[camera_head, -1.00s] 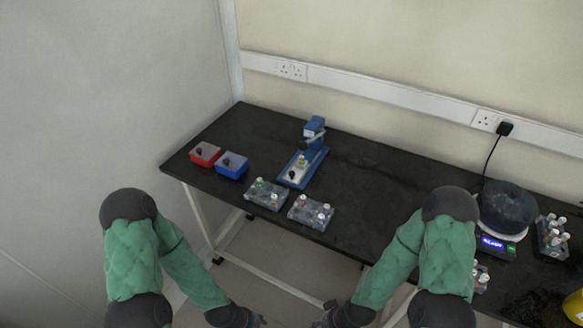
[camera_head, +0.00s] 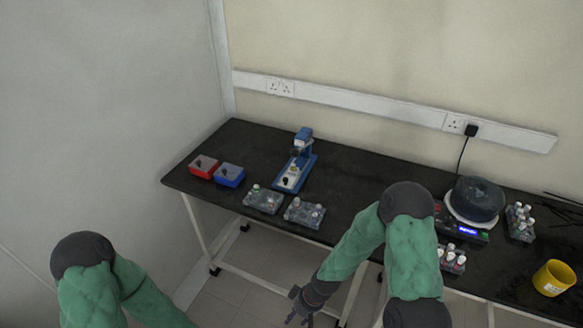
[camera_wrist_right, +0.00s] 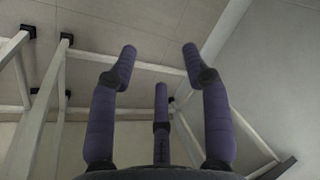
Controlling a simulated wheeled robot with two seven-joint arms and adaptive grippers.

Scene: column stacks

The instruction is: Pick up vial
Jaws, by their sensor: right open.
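Small vials with white and coloured caps stand in several clear racks on the black table (camera_head: 345,195). Two racks, the left one (camera_head: 262,200) and the right one (camera_head: 304,213), stand near the front edge at centre left. Another rack (camera_head: 452,258) is at the front right and one (camera_head: 520,222) at the far right. My right gripper (camera_head: 299,311) is low in front of the table, below its top. In the right wrist view its fingers (camera_wrist_right: 160,65) are spread and empty, with floor and table legs beyond. My left gripper is out of the picture.
A red box (camera_head: 203,167) and a blue box (camera_head: 229,176) stand at the table's left. A blue device (camera_head: 297,170) stands behind the racks. A yellow cup (camera_head: 553,278) is at the right.

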